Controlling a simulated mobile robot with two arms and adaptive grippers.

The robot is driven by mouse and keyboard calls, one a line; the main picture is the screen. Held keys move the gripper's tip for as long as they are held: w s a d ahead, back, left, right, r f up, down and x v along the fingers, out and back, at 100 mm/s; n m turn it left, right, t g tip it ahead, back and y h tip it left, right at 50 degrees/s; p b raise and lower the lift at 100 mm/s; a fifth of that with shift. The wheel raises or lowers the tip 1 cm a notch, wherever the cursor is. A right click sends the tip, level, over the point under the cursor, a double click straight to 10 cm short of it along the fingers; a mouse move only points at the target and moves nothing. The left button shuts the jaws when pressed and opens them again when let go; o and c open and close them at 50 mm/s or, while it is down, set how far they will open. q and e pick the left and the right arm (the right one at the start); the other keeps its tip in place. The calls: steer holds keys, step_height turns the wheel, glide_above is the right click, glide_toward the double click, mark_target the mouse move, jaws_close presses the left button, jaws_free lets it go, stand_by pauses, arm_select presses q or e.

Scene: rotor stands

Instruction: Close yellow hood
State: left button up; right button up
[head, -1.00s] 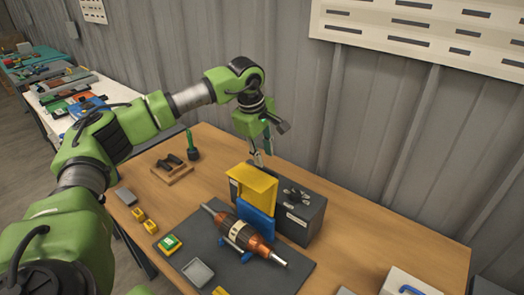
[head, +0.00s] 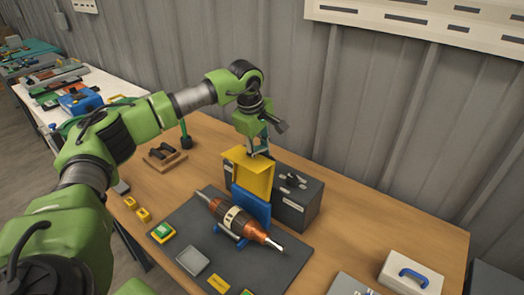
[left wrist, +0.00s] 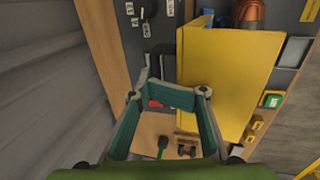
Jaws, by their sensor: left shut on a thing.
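The yellow hood (head: 252,176) stands raised behind the orange rotor (head: 243,221), above a blue upright panel (head: 251,205) and against the left side of a dark grey box (head: 298,206). My left gripper (head: 258,151) comes down from above and is shut on the hood near its upper rear edge. In the left wrist view the hood (left wrist: 228,75) fills the middle right, with the fingers (left wrist: 172,94) at its edge. The exact contact is partly hidden. My right gripper is not in view.
The rotor rests on a blue stand on a dark mat (head: 215,268). A green-and-yellow button box (head: 161,232) and a grey tray (head: 192,261) lie in front. A white case (head: 411,272) stands at right. Bare wood (head: 380,225) lies between. A corrugated wall stands behind.

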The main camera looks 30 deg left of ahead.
arm_select(q)
steer(key=shift+s+a+r, duration=0.1)
steer(key=shift+s+r, duration=0.2)
steer(key=shift+s, duration=0.3)
steer(key=shift+s+a+r, duration=0.1)
steer(key=shift+s+r, duration=0.15)
steer(key=shift+s, duration=0.35)
steer(key=o, duration=0.8)
steer(key=shift+w, duration=0.1)
steer(key=shift+r+p, duration=0.1)
steer(key=shift+p, duration=0.2)
steer(key=shift+r+p, duration=0.45)
steer(key=shift+r, duration=0.15)
steer(key=shift+p+v, duration=1.3)
steer(key=shift+v, duration=1.05)
steer(key=shift+f, duration=0.1)
steer(key=shift+s, duration=0.25)
